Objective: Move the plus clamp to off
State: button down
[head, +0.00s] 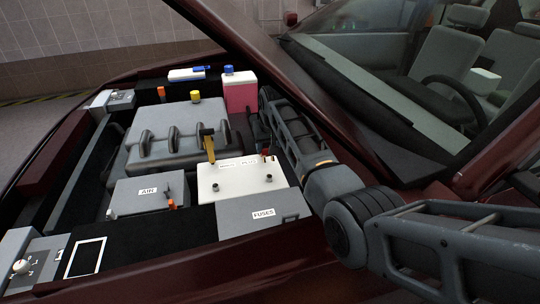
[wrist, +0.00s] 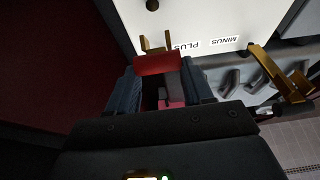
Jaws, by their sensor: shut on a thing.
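The white battery (head: 240,184) has MINUS and PLUS labels along its far edge. The wrist view shows the same battery (wrist: 200,22). The plus clamp has a red handle (wrist: 157,64) and brass prongs (wrist: 155,43) that point at the battery edge beside the PLUS label. A bit of its red (head: 265,153) shows in the head view. My gripper (wrist: 165,77) is shut on the red handle, with one dark finger on each side. In the head view my arm hides most of my gripper. I cannot tell whether the prongs touch the battery.
A brass clamp (head: 208,145) stands upright at the MINUS side; it also shows in the wrist view (wrist: 285,75). A grey fuse box (head: 262,213) lies in front, an air box (head: 150,195) left. A pink fluid tank (head: 240,92) stands behind.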

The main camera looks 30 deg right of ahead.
jog(key=shift+w+d+r+b, duration=0.3)
jog(key=shift+w+r, duration=0.4)
jog(key=shift+w, duration=0.25)
jog(key=shift+c, duration=2.2)
grip_release()
jog(key=shift+f, duration=0.1)
jog(key=shift+s+r, duration=0.2)
jog(key=shift+r, duration=0.3)
jog(key=s+a, duration=0.4)
jog(key=s, duration=0.7)
jog(key=shift+s+b, duration=0.25)
jog(key=shift+b, duration=0.2)
